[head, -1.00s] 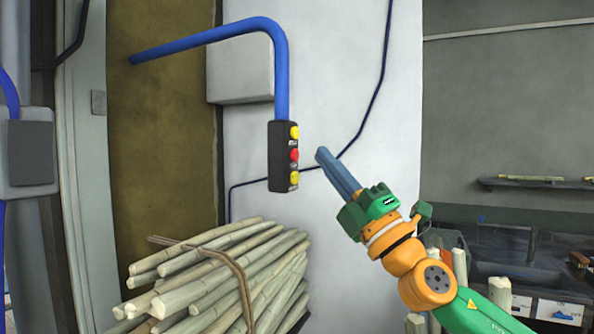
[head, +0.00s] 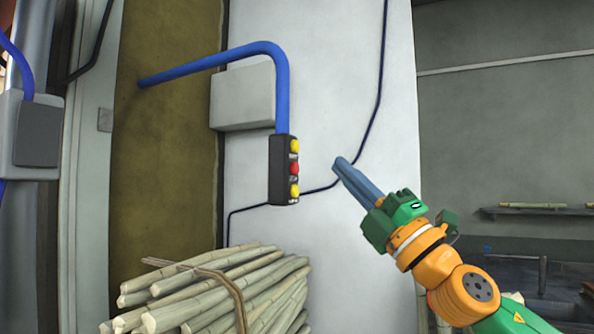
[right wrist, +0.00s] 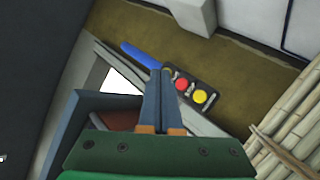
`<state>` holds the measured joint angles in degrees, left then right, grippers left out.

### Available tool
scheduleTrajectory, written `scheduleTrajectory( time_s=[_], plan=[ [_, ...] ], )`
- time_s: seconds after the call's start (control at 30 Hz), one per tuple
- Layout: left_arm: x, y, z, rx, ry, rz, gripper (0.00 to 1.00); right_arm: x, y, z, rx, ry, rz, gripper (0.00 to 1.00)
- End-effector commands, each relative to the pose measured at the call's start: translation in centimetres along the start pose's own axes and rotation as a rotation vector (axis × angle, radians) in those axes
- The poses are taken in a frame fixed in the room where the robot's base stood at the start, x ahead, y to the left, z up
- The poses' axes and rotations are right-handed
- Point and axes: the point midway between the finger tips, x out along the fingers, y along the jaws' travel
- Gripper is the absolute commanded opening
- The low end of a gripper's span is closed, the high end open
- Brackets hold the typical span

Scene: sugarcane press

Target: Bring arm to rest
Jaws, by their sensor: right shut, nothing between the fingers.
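My right gripper (head: 343,166) is in the middle of the head view, its blue-grey fingers closed together and empty, pointing up and left. Its fingers also show in the right wrist view (right wrist: 161,80). A black button box (head: 283,170) with two yellow buttons and a red one between them hangs from a blue pipe (head: 262,50). The fingertips are to the right of the box and apart from it in the head view. In the right wrist view the box (right wrist: 192,92) shows just right of the fingers. My left gripper is not in view.
A tied bundle of cane stalks (head: 215,290) stands below the box at the lower left. A grey wall box (head: 243,97) is behind the pipe. A shelf (head: 540,211) with stalks is on the right wall.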

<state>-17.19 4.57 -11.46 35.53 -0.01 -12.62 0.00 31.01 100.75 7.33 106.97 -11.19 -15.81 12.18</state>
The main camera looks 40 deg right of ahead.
Motion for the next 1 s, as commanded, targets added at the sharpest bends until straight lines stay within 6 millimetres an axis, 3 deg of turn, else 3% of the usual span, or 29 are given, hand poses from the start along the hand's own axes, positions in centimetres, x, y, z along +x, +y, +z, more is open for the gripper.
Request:
scheduleTrajectory(
  time_s=[0.3, 0.37, 0.47, 0.57, 0.6, 0.7, 0.8, 0.9, 1.0],
  plan=[
    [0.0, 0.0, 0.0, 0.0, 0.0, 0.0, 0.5, 0.0, -0.1, 0.0, 0.002, -0.001, -0.001, 0.0],
    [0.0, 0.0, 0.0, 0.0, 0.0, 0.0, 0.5, -0.1, -1.2, 0.0, 0.023, -0.009, -0.015, 0.0],
    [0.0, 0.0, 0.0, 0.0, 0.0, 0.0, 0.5, -0.9, -6.7, 0.1, 0.133, -0.063, -0.095, 0.0],
    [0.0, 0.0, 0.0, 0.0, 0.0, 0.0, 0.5, -3.7, -15.6, -0.4, 0.299, -0.17, -0.24, 0.0],
    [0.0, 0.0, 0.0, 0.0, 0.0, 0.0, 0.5, -5.3, -19.1, -0.9, 0.362, -0.22, -0.306, 0.0],
    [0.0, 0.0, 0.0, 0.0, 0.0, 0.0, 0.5, -10.5, -27.0, -2.6, 0.504, -0.353, -0.478, 0.0],
    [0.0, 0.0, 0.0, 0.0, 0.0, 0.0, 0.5, -17.1, -33.3, -5.3, 0.63, -0.493, -0.665, 0.0],
    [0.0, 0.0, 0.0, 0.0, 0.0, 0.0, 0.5, -24.7, -37.9, -8.8, 0.739, -0.644, -0.864, 0.0],
    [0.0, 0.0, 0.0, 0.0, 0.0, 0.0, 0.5, -32.5, -40.3, -12.7, 0.831, -0.792, -1.065, 0.0]
  ],
)
